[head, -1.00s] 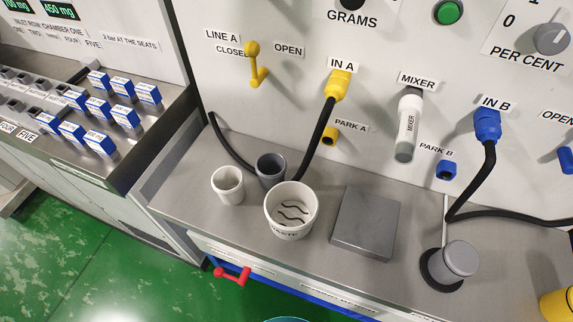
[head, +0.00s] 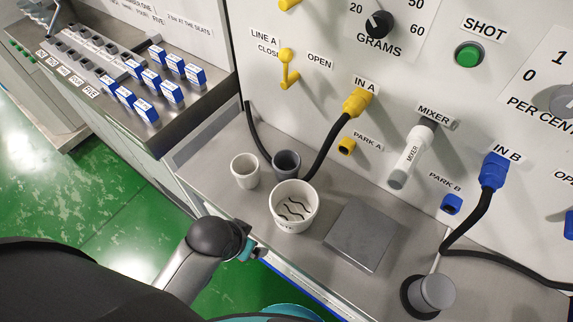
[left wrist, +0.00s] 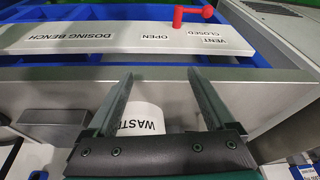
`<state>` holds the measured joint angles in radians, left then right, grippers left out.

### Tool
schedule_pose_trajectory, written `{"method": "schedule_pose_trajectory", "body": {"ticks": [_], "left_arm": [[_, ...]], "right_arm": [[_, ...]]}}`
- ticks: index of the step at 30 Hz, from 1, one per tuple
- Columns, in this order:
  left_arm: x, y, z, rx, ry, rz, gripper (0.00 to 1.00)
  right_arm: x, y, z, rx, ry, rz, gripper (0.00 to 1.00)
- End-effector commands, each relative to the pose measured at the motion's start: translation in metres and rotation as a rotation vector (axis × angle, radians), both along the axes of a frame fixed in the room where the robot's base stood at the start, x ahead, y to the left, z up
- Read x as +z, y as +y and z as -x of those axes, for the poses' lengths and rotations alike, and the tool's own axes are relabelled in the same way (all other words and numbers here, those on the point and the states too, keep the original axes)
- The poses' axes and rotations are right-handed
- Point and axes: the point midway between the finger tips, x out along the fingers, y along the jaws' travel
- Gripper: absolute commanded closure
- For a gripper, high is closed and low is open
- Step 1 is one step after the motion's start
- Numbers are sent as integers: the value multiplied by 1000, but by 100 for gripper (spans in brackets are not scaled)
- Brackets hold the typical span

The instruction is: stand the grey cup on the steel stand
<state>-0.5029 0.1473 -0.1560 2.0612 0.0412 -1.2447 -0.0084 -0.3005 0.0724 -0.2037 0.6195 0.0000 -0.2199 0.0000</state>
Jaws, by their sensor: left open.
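The grey cup (head: 286,163) stands upright on the bench top, behind the white waste tub and right of a white cup. The steel stand (head: 362,238) is a flat square grey block, right of the waste tub, with nothing on it. My left gripper (head: 257,250) is at the bench's front edge, in front of and below the cups, apart from the grey cup. In the left wrist view the left gripper (left wrist: 160,82) is open and empty. The grey cup cannot be made out there. My right gripper is not in view.
The waste tub (head: 292,220) stands between the front edge and the grey cup; the white cup (head: 245,171) is beside it. A black hose (head: 325,150) runs close behind. A grey cylinder (head: 437,291) stands at right. A red vent lever (left wrist: 193,14) shows in the wrist view.

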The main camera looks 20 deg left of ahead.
Motion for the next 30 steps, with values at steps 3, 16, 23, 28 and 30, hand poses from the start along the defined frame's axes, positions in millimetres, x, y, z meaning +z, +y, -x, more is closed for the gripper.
{"method": "schedule_pose_trajectory", "body": {"ticks": [3,16,23,28,30], "left_arm": [[44,-8,-30,-126,-113,37,12],[94,-32,-79,-495,-331,198,12],[110,4,-108,-555,-407,250,12],[122,34,-125,-535,-446,253,12],[125,40,-129,-526,-457,254,12]], "right_arm": [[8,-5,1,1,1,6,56],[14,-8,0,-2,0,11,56],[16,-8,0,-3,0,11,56],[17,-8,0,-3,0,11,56],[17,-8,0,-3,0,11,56]]}}
